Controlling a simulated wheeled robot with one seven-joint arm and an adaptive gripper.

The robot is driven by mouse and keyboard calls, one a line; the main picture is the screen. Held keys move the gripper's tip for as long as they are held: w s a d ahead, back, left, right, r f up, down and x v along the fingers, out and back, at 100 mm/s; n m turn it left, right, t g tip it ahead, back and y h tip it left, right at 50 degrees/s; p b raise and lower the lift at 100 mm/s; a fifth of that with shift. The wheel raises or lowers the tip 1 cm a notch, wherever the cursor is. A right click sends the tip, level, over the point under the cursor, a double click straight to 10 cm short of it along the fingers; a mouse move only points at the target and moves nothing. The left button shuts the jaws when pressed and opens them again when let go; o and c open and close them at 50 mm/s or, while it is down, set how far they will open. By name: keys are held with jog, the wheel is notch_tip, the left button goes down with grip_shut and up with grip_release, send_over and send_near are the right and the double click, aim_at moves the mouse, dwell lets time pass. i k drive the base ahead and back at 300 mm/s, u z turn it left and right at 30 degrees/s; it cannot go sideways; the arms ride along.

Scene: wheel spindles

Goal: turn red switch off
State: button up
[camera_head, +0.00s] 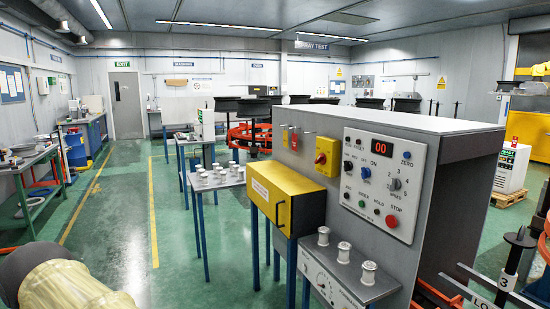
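A round red switch (321,158) sits on a small yellow housing (327,167) on the front of the grey machine cabinet (400,130). The white control panel (380,180) to its right has a red STOP button (391,221), a blue button, a knob and a red digital display (381,149) reading 00. The switch's on or off position is too small to tell. A pale rounded part at the lower left seems to be my own arm. My gripper is not in view.
A yellow box with a handle (285,199) juts out below the switch. A grey sloped ledge with white spools (344,252) stands in front of the panel. Left of the cabinet is a small table (216,180) with more spools. The green floor (150,240) is open at left.

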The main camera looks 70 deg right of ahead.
aim_at(322, 159)
jog(key=z, duration=0.5)
jog(key=i, duration=1.4)
jog(key=z, duration=1.65)
jog(key=i, duration=0.65)
jog(key=z, duration=0.5)
